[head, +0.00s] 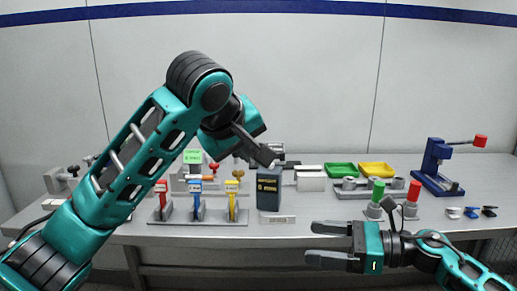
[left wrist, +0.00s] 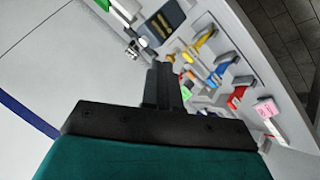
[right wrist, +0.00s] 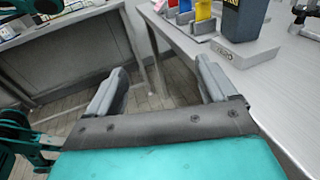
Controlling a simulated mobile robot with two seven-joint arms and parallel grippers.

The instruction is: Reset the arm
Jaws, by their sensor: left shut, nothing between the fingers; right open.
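My left arm (head: 150,140) is raised and bent high over the left half of the table. Its gripper (head: 264,156) is shut and empty, in front of the back wall just above the dark box; the shut fingers also show in the left wrist view (left wrist: 162,85). My right arm (head: 440,255) reaches in from the right. Its gripper (head: 312,242) is open and empty, pointing left at the table's front edge.
The grey table (head: 300,230) holds red, blue and yellow levers (head: 196,205), a dark box (head: 269,190), green (head: 340,169) and yellow (head: 377,170) trays, green and red cylinders (head: 411,198), and a blue press (head: 437,165). Small clips (head: 471,212) lie at right.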

